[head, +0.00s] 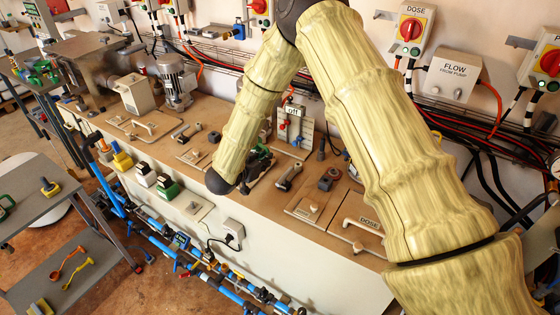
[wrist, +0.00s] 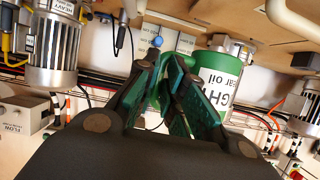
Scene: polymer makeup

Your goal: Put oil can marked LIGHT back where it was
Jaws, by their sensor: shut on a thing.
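A green can (wrist: 232,68) with a white label shows in the wrist view; the letters "GH" and "ear oil" are readable, the rest is cut off by my gripper. My gripper (wrist: 166,66) has its dark green fingers close together on a thin green part at the can's left side, seemingly its handle. The fingers hide part of the can. In the head view my gripper (head: 260,162) is partly behind my arm, above the brown bench top (head: 230,122). I cannot make out the can there.
A grey motor (head: 174,82) stands at the bench's back left. A panel marked "off" (head: 294,122) stands behind the gripper.

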